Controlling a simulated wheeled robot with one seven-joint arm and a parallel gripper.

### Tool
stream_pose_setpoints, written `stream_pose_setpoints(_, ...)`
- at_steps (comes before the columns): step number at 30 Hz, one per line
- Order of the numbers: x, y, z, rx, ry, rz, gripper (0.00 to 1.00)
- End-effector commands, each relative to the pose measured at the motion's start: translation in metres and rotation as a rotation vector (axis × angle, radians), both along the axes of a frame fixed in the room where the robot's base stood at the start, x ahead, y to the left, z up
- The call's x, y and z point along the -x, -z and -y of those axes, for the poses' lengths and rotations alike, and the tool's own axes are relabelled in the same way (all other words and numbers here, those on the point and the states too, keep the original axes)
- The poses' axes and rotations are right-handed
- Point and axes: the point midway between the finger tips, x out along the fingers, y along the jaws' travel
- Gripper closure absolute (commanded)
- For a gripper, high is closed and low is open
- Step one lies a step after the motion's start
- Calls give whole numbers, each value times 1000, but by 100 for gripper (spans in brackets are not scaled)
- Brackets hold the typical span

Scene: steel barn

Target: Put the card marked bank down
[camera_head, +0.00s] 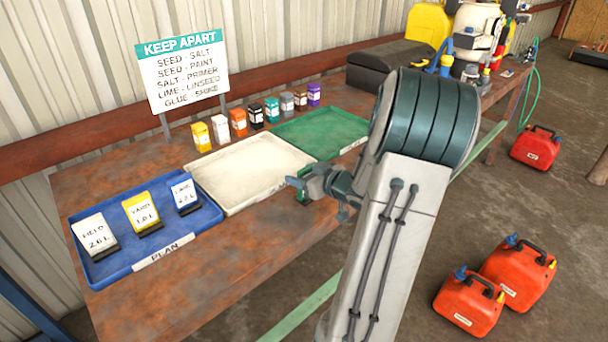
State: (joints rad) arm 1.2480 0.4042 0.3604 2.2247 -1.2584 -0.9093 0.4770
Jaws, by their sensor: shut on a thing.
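My gripper (312,184) is over the front side of the table, near the right edge of the cream tray (216,196). It is shut on a small green card (303,194), seen nearly edge-on and partly hidden by the fingers; its lettering cannot be read. The blue tray (200,233) labelled PLAN, at the left, holds a white card (95,232) marked FIELD, a yellow card (141,212) and a blue-and-white card (184,194), each standing on a dark base. I see no card legibly marked bank.
A green tray (309,123) lies right of the cream one; both are empty where visible. Several small coloured containers (238,121) stand in a row behind them. A KEEP APART sign (186,70) stands at the back. Red fuel cans (470,304) are on the floor.

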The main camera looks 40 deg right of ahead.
Motion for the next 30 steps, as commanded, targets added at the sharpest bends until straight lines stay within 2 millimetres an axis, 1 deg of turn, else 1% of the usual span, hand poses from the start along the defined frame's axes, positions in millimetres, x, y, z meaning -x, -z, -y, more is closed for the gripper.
stream_pose_setpoints(1,0,3,0,-1,-1,0,66)
stream_pose_setpoints(2,0,2,0,0,0,0,34)
stream_pose_setpoints(3,0,1,0,0,0,0,23)
stream_pose_setpoints(4,0,1,0,0,0,0,20)
stream_pose_setpoints(11,0,1,0,0,0,0,20)
stream_pose_setpoints(14,0,-4,0,1,1,0,20)
stream_pose_setpoints(16,7,-5,2,2,3,0,20)
stream_pose_setpoints(20,29,-13,3,2,4,0,20)
stream_pose_setpoints(24,59,-22,5,2,4,0,20)
stream_pose_setpoints(30,95,-33,8,2,4,0,20)
